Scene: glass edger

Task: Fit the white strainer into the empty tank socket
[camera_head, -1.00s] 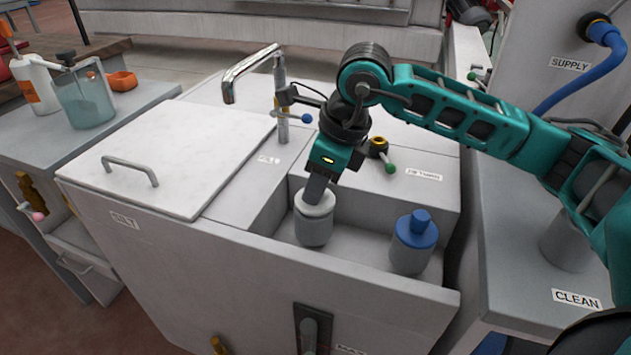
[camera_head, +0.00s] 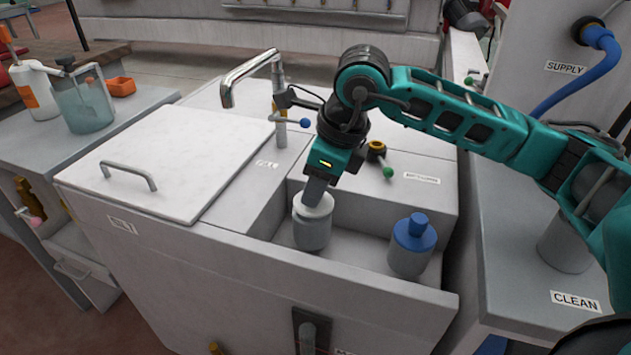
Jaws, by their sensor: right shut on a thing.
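The white strainer (camera_head: 312,230) is a grey cylinder with a white top. It stands upright in the open tank recess (camera_head: 352,246), at its left end. My right gripper (camera_head: 316,198) comes down from above and is shut on the strainer's top; its fingertips are partly hidden there. A second strainer with a blue top (camera_head: 412,244) stands at the recess's right end. My left gripper is not in view.
A white lid with a handle (camera_head: 165,165) covers the tank's left part. A metal faucet (camera_head: 250,78) and a valve with a green knob (camera_head: 380,158) stand behind the recess. A side bench (camera_head: 130,115) holds bottles and an orange tray (camera_head: 121,86).

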